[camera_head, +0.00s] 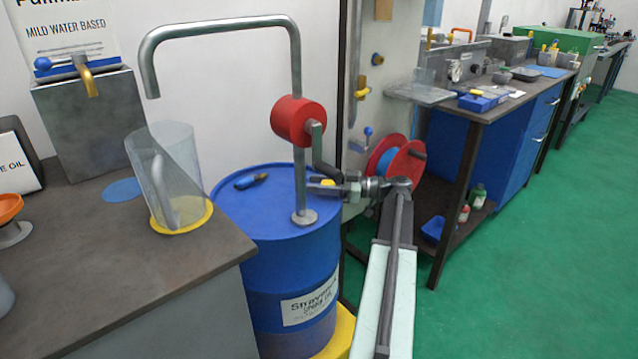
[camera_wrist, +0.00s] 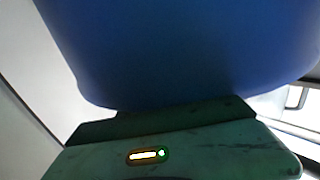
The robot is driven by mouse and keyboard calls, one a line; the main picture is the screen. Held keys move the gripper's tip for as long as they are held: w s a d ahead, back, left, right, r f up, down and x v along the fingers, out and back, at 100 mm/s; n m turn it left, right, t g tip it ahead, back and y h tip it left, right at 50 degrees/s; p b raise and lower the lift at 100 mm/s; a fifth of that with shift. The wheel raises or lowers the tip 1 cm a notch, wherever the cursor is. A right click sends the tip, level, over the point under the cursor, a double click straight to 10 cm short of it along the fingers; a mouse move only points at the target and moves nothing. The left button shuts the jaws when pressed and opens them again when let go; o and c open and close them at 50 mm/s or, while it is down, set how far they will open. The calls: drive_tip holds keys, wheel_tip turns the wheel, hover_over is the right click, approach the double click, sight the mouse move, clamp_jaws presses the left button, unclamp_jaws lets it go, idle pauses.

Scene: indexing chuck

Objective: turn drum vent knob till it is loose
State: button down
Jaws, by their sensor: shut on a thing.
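The blue drum (camera_head: 240,212) stands in the middle of the head view with a pump pipe rising from its lid. A small yellow knob (camera_head: 328,182), which looks like the vent knob, shows at the lid's right side. My gripper (camera_head: 325,185) reaches in from the right, low over the lid, and is shut on the knob. The fingers partly cover it, so I cannot tell how far it is turned or whether it is loose. In the wrist view a large blue surface (camera_wrist: 180,50) fills the upper part; the knob does not show clearly there.
The red pump body (camera_head: 298,120) and its crank hang just above my gripper. A clear jug (camera_head: 172,195) stands on the left bench. A red reel (camera_head: 398,162) is behind my wrist. Green floor is free at right.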

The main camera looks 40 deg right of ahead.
drive_tip(key=shift+s+n+g+y, duration=0.1)
drive_tip(key=shift+n+g+y, duration=0.2)
drive_tip(key=shift+y, duration=0.1)
drive_tip(key=c, duration=0.9)
unclamp_jaws()
drive_tip(key=shift+o, duration=0.2)
drive_tip(key=v, duration=0.7)
drive_tip(key=shift+s+d, duration=0.25)
drive_tip(key=shift+s, duration=0.05)
